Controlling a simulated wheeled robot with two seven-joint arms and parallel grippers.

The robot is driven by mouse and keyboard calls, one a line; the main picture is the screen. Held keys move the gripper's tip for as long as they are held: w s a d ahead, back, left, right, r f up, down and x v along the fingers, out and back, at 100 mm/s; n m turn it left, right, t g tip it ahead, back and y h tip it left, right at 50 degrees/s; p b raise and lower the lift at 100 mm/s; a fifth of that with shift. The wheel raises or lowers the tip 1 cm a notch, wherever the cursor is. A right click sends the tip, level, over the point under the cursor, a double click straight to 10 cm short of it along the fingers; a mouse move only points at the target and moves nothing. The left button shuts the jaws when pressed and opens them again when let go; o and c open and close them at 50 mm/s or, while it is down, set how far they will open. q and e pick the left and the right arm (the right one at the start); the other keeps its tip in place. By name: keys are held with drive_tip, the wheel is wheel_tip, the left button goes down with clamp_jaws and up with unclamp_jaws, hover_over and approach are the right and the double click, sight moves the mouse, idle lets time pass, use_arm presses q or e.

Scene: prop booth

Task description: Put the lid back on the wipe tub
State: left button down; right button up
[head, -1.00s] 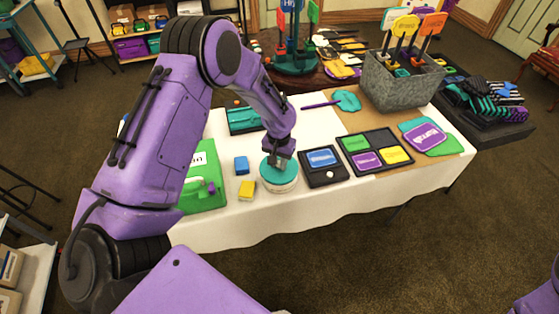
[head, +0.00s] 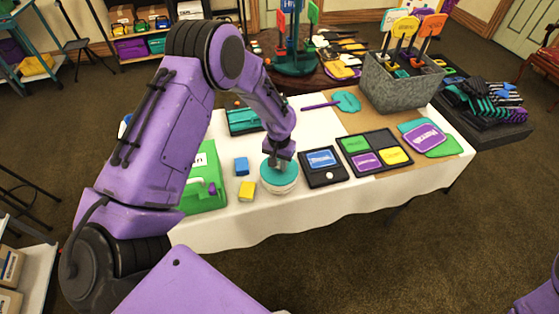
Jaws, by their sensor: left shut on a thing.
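The wipe tub (head: 280,188) is a round white tub near the front edge of the white-covered table, left of the black trays. The teal lid (head: 287,178) is on top of the tub's opening and looks about level. Whether it is fully seated cannot be told from here. My left gripper (head: 279,162) comes down from above and is shut on the lid near its middle; its fingertips and the grip point are partly hidden. My right gripper is out of view.
Left of the tub are a blue block (head: 241,166), a yellow block (head: 247,191) and a green case (head: 207,198). Close on the right are a small black tray (head: 325,182) and a larger divided tray (head: 378,149). A grey bin (head: 393,88) stands at the back right.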

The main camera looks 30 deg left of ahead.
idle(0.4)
use_arm(q)
drive_tip(key=shift+c, duration=1.9)
unclamp_jaws()
drive_tip(key=shift+r, duration=0.1)
wheel_tip(320, 180, up, 7)
drive_tip(key=p, duration=0.7)
clamp_jaws()
drive_tip(key=shift+f, duration=0.2)
drive_tip(key=shift+f+b, duration=1.8)
drive_tip(key=shift+f, duration=0.85)
